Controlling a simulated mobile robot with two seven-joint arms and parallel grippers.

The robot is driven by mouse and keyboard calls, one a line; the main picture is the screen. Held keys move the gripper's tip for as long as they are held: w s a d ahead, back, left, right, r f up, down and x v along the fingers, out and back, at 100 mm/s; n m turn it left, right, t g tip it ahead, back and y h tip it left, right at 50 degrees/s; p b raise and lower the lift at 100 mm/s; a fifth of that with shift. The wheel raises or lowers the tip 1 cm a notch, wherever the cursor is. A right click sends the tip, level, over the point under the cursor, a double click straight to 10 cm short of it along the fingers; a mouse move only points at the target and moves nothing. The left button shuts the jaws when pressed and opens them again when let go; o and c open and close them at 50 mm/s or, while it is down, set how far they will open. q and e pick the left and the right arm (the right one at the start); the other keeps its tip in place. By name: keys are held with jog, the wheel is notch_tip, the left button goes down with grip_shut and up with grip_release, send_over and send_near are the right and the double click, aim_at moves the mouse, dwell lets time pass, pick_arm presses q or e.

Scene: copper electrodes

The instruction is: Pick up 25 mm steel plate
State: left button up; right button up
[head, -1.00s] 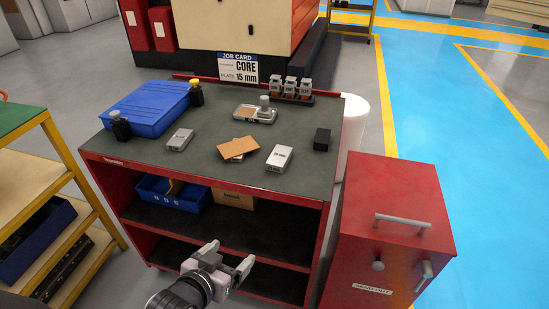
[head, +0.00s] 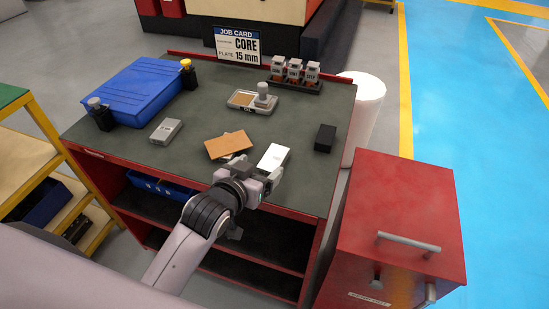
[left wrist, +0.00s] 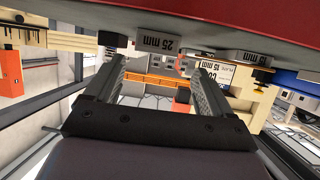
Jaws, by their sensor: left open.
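The 25 mm steel plate (left wrist: 158,45) shows its label in the left wrist view, ahead of my open fingers and between their lines. In the head view it appears to be the bright silver block (head: 274,157) near the table's front edge, its label not readable there. My left gripper (head: 262,173) is open and empty at the near side of this plate, partly covering its near end. In the left wrist view, the two fingers (left wrist: 158,72) stand apart with a gap between them and the plate. My right gripper is not in view.
A second grey plate (head: 166,131) lies to the left. A brown board (head: 229,145) rests just left of the silver plate, and a black block (head: 325,138) stands to its right.

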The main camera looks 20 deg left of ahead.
aim_at(270, 163)
pick_arm(q)
jog(key=shift+d+x, duration=0.2)
jog(key=shift+x, duration=1.05)
jog(key=shift+d+x, duration=0.15)
jog(key=shift+x, duration=1.15)
jog(key=shift+s+f, duration=0.15)
jog(key=shift+s, duration=0.05)
jog(key=shift+c, duration=0.3)
grip_shut()
jog(key=shift+w, duration=0.1)
